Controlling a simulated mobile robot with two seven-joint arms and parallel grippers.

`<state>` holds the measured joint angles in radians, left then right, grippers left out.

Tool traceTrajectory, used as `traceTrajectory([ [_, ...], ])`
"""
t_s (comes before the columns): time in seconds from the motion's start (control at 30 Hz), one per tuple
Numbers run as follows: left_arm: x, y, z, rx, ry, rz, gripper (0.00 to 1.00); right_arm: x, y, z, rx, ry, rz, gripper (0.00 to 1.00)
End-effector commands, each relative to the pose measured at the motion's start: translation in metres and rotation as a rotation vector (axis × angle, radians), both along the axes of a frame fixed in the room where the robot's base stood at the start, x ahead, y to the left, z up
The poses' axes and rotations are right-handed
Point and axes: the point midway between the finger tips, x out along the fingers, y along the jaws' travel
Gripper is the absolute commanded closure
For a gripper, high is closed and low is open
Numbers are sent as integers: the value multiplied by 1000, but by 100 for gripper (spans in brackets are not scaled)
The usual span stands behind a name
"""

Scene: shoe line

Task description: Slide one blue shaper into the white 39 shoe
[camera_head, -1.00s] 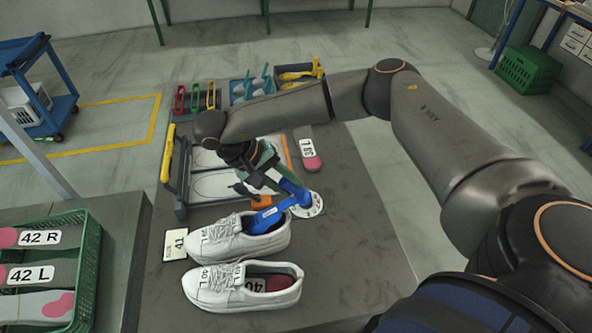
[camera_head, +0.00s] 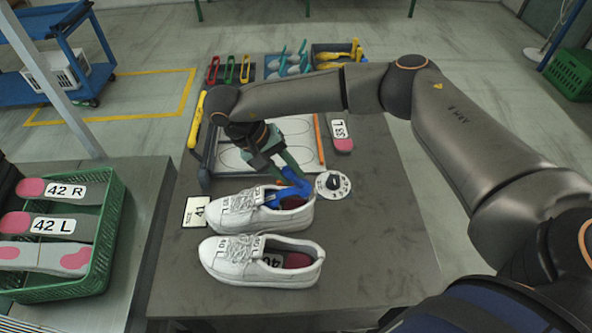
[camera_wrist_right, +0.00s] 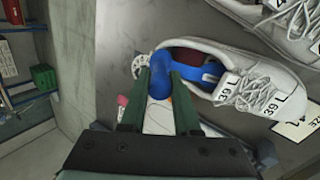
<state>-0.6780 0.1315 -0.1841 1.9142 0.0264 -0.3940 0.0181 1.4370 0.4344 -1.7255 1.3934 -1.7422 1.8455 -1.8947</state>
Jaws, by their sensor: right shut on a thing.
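The white 39 shoe (camera_head: 245,210) lies on the grey table, toe to the left; the right wrist view shows its 39 L tags (camera_wrist_right: 228,90). My right gripper (camera_head: 289,170) is over its heel end, shut on a blue shaper (camera_head: 290,192). The shaper's front part reaches into the shoe's opening, and its rear end sticks up and out. In the right wrist view the green fingers (camera_wrist_right: 160,95) grip the shaper (camera_wrist_right: 161,82) at its rear; its far tip is hidden inside the shoe. My left gripper is not in view.
A second white shoe (camera_head: 235,262), tagged 40, lies in front. A round dial (camera_head: 333,185) is right of the heel, a 41 card (camera_head: 195,212) left. Behind are a framed board (camera_head: 232,158), a 39 L insole (camera_head: 342,135) and tool trays (camera_head: 287,68). The table's right side is clear.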

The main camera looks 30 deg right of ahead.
Motion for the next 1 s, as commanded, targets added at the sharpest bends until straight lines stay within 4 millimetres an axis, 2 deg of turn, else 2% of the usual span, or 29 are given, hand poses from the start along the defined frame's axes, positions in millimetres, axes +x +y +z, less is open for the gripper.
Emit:
traceTrajectory([
  [0.03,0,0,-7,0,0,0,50,1,1,-6,12,-5,0,100],
  [0.6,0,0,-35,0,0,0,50,-5,-12,-43,237,-108,-1,100],
  [1.0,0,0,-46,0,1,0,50,-7,-15,-53,310,-142,1,100],
])
